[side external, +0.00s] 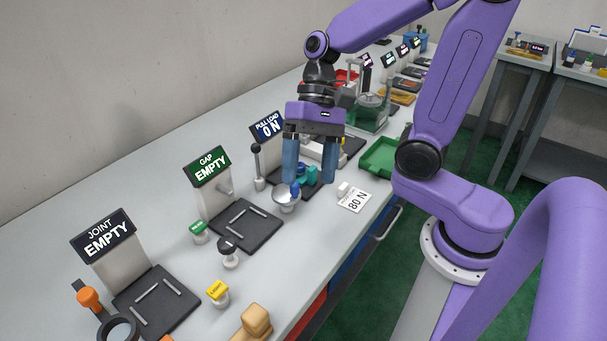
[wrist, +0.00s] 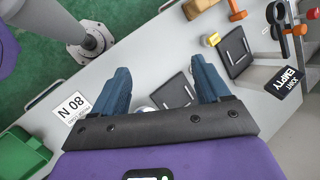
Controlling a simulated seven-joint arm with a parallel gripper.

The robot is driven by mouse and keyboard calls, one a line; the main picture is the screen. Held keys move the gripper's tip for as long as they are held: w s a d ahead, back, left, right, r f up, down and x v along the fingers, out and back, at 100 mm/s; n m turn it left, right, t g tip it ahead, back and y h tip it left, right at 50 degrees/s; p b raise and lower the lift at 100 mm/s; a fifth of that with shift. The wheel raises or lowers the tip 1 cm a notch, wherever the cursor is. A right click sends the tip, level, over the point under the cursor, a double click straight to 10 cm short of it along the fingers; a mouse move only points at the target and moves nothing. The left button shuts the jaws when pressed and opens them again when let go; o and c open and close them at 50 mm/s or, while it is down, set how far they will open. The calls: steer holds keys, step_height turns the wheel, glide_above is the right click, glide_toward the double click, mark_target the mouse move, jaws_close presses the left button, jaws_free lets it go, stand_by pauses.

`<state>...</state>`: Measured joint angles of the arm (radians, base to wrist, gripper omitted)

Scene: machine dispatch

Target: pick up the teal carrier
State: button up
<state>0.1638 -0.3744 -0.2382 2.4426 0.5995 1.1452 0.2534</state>
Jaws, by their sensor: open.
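A small teal object (side external: 312,174), which looks like the teal carrier, sits by the dark pad under the "PULL LOAD 0 N" sign (side external: 268,128). My gripper (side external: 309,182) is open, with its blue fingers pointing down around or just in front of that spot in the side view. I cannot tell whether the teal piece lies between the fingers or behind them. In the wrist view my gripper (wrist: 160,66) has its fingers spread apart, and no teal shows there; the gripper body hides the area below.
An "80 N" card (side external: 355,201) and green tray (side external: 379,158) lie to the right. "GAP" (side external: 209,166) and "JOINT" (side external: 105,235) signs stand left, with knobs nearby.

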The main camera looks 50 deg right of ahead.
steer(key=w+d+r+m+t+y, duration=0.15)
steer(key=w+m+t+y, duration=0.25)
steer(key=w+m+t, duration=0.8)
steer(key=s+d+m+t+h, duration=0.45)
steer(key=d+m+h, duration=0.25)
steer(key=d+m, duration=0.95)
steer(key=m, duration=0.1)
glide_toward(300, 167)
steer(key=w, duration=0.3)
steer(key=shift+a+g, duration=0.3)
steer(key=shift+g, duration=0.05)
steer(key=shift+w+f, duration=0.1)
steer(key=shift+f, duration=0.25)
steer(key=shift+w+f, duration=0.1)
steer(key=shift+w, duration=0.1)
steer(key=shift+x, duration=3.45)
steer(key=c, duration=1.2)
